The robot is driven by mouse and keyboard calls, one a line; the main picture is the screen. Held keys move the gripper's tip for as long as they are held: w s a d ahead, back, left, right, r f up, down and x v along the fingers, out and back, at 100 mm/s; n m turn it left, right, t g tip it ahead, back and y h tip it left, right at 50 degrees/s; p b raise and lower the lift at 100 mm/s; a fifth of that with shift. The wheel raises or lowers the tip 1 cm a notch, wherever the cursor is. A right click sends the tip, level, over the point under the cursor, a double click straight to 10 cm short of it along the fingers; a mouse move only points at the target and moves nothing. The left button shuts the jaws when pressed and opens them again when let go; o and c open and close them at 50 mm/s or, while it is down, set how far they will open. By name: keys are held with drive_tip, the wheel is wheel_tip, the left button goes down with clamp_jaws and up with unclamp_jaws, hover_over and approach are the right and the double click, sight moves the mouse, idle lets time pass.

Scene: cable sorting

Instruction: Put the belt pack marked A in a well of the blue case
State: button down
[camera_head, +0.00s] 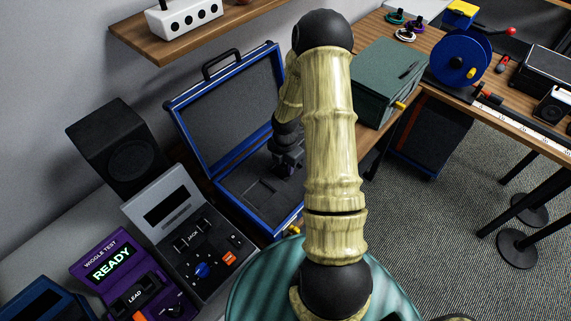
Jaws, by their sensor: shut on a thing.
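The blue case (228,202) stands open left of my arm, its lid (222,95) with a black handle raised at the back. Its grey foam base (238,185) has darker cut-out wells, partly hidden by my arm. My gripper (287,165) is black and points down over the right back part of the foam. It is shut on a small dark thing that looks like a belt pack. I cannot read a letter on it, and cannot tell whether it touches the foam. No belt pack marked A shows clearly elsewhere.
A black speaker (122,145), a grey jack tester (185,235) and a purple wiggle tester (125,270) stand left of the case. A wooden shelf (190,38) hangs above. A green box (378,80) and blue reel (458,58) are at right.

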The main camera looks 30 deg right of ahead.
drive_tip(key=c, duration=1.3)
unclamp_jaws()
drive_tip(key=shift+f, duration=0.15)
wheel_tip(320, 180, up, 12)
drive_tip(key=shift+r+b, duration=0.2)
drive_tip(key=shift+b, duration=0.15)
drive_tip(key=shift+s+a+r+m+t, duration=0.45)
drive_tip(key=shift+s+a+r+m, duration=1.5)
drive_tip(key=shift+m, duration=1.7)
drive_tip(key=shift+s+a+r+m+t, duration=0.4)
drive_tip(key=shift+s+a+r+m, duration=1.1)
drive_tip(key=shift+s+a+m, duration=1.55)
drive_tip(key=shift+s+a+r+m+t, duration=0.45)
drive_tip(key=shift+s+a+r+m, duration=1.05)
drive_tip(key=shift+m, duration=2.8)
